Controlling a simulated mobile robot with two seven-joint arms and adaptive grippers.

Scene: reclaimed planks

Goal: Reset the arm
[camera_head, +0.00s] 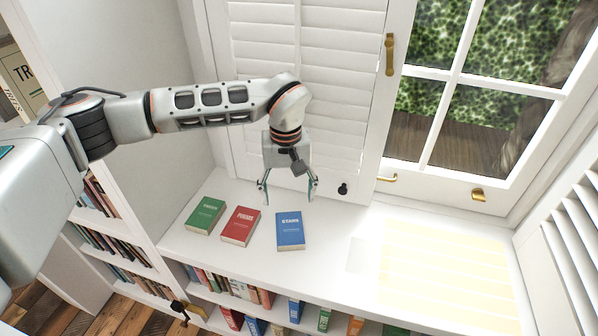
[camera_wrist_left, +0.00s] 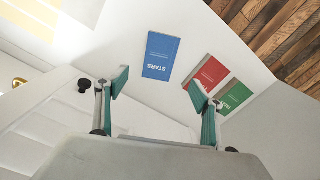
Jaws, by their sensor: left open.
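My left gripper (camera_head: 288,190) hangs at the end of my left arm, pointing down above the white window ledge (camera_head: 340,215). Its two fingers are apart with nothing between them; they also show in the left wrist view (camera_wrist_left: 157,88). A blue book marked STARS (camera_head: 290,231) lies flat on the ledge just in front of the gripper, and in the left wrist view (camera_wrist_left: 161,56) it is clear of the fingers. A red book (camera_head: 241,226) and a green book (camera_head: 205,216) lie to its left. My right gripper is not in view.
White shutters (camera_head: 262,60) stand close behind the gripper, and a window (camera_head: 470,90) is at the right. Shelves of books (camera_head: 230,285) lie below the ledge. A tall bookcase (camera_head: 100,215) stands at the left. The ledge's right part is bare and sunlit.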

